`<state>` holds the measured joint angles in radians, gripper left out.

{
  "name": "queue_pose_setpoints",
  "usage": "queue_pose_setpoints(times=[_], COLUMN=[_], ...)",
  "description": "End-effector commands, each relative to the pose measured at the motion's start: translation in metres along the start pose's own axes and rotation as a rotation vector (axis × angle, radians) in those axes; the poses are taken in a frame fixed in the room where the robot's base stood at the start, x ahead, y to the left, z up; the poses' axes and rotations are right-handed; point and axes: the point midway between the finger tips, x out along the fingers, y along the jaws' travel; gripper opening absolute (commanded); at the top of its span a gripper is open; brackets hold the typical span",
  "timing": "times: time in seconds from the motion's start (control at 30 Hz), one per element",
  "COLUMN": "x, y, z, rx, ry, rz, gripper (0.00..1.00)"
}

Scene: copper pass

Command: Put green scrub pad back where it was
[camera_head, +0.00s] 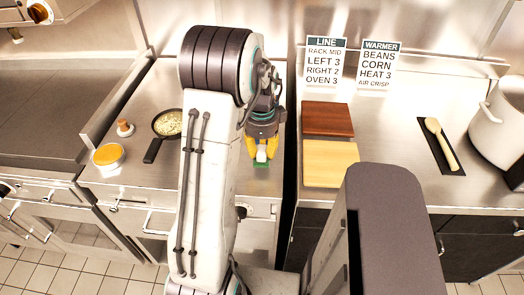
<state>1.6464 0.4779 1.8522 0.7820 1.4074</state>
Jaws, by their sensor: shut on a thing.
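The green scrub pad (261,164) shows as a small green edge just below my gripper (261,151), near the front of the left steel counter. My gripper points down with its yellow fingers shut on the pad. A small pale piece shows between the fingertips above the green. Most of the pad is hidden by the fingers. I cannot tell whether the pad touches the counter or is held just above it.
A black pan (166,124), a tin with orange contents (109,156) and a small wooden-topped item (125,127) stand on the left counter (137,185). Right of the gap lie a brown board (328,119), a yellow board (330,164), a wooden spoon (441,143) and a pot (498,122).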

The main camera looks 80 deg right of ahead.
Motion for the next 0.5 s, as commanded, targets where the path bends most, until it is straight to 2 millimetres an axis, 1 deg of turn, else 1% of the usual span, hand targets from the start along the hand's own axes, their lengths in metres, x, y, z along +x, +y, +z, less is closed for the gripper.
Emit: queue_pose_setpoints(times=[0.03,0.1,0.2,0.3,0.5], x=[0.000,0.013,0.020,0.024,0.024], y=[0.001,0.002,0.001,0.001,0.001], z=[0.000,0.000,0.000,0.000,0.000], rx=[0.000,0.000,0.000,0.000,0.000], ry=[-0.001,-0.001,0.000,0.000,0.000], rz=[0.005,0.004,0.001,-0.001,-0.001], gripper=[0.00,0.00,0.00,0.00,0.00])
